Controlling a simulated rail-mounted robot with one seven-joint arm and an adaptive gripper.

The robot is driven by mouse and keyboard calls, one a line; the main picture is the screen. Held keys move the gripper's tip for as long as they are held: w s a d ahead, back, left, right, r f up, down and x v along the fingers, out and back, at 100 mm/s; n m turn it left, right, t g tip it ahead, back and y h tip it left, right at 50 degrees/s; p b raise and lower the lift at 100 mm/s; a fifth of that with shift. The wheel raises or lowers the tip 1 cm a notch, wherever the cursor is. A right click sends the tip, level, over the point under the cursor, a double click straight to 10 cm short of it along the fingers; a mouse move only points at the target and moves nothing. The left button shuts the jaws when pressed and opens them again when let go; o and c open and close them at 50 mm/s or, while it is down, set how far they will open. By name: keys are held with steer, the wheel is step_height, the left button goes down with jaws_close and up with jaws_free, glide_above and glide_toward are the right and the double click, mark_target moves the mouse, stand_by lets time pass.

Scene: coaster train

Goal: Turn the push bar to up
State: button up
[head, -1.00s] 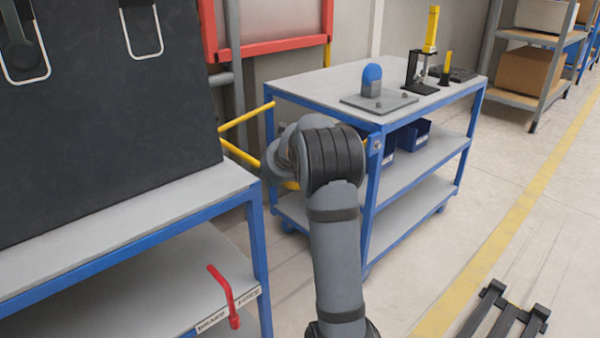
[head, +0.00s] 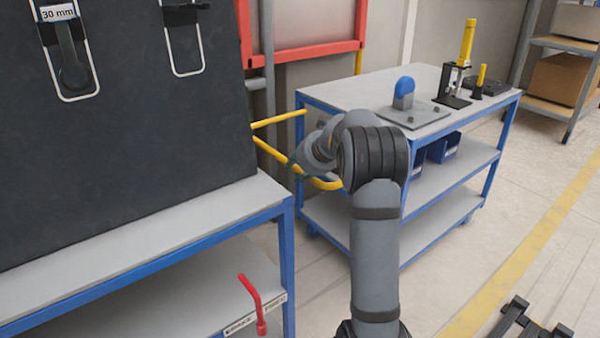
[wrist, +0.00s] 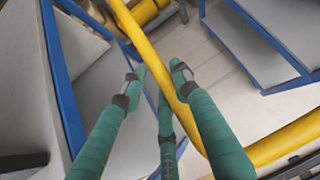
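The yellow push bar (head: 275,152) sticks out from the left end of the blue-framed cart, with two arms showing. Its far left part is hidden behind the dark board. My gripper in the head view is mostly hidden behind my wrist, beside the bar. In the wrist view my gripper (wrist: 157,78) has its green fingers spread apart. The push bar (wrist: 150,52) runs diagonally between the fingers and passes behind the right one, then bends at lower right. The fingers are not closed around it; I cannot tell whether any touches it.
The cart top (head: 350,88) carries a blue-capped part (head: 404,90) and a yellow-handled tool (head: 467,42). A dark board (head: 120,150) stands on a bench at left. A red lever (head: 254,302) sits at the bench's lower shelf. Floor at right is mostly clear.

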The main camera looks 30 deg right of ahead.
steer(key=o, duration=0.3)
steer(key=shift+s+d+f, duration=0.1)
steer(key=shift+f, duration=0.15)
steer(key=v, duration=1.2)
steer(key=x, duration=1.2)
steer(key=shift+d+f, duration=0.1)
steer(key=shift+f, duration=0.3)
steer(key=shift+f+b, duration=0.25)
steer(key=shift+b, duration=0.3)
steer(key=shift+r, duration=0.15)
